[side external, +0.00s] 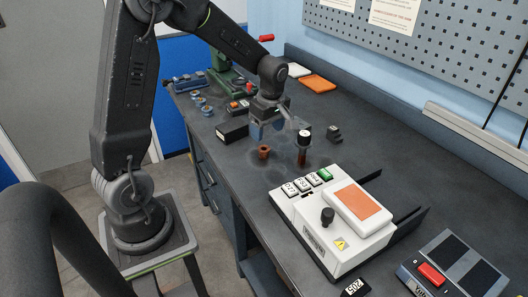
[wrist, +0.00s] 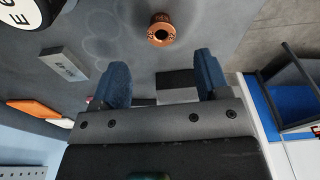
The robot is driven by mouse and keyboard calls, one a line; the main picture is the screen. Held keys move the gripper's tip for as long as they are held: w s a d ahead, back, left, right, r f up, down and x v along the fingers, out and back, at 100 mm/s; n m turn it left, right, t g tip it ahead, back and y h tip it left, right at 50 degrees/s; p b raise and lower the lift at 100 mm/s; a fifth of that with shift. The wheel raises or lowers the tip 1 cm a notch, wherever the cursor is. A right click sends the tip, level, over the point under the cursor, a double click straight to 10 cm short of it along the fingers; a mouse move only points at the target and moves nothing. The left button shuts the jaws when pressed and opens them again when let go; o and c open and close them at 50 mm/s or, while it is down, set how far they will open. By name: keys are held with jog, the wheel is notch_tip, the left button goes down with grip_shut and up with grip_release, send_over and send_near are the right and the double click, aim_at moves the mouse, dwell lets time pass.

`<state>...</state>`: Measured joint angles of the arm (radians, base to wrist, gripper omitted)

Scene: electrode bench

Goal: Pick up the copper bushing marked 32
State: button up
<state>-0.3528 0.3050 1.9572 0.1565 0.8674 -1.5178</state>
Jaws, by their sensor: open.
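A small flanged copper bushing (side external: 263,152) stands on the dark bench top. It also shows in the wrist view (wrist: 160,33), near the top, with a dark bore and marks on its flange too small to read surely. My gripper (side external: 266,130) is above the bench, close over the bushing in the side view. In the wrist view its two blue fingers (wrist: 162,75) are wide apart with nothing between them, and the bushing lies beyond their tips. A copper-coloured post with a black body (side external: 304,142) and a white marked top stands just right of the bushing.
A white machine (side external: 318,233) with labelled keys and an orange-topped block stands in front. A black box (side external: 232,132) lies left of my gripper, and a small dark block (side external: 334,133) lies to the right. The post stands close to my gripper.

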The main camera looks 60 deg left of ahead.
aim_at(264, 148)
jog(key=f, duration=0.2)
jog(key=a+f, duration=0.1)
jog(key=f, duration=0.5)
jog(key=shift+s+a, duration=0.15)
jog(key=shift+s, duration=0.05)
jog(key=shift+c, duration=0.5)
jog(key=c, duration=0.9)
jog(key=shift+c, duration=0.3)
jog(key=shift+r, duration=0.15)
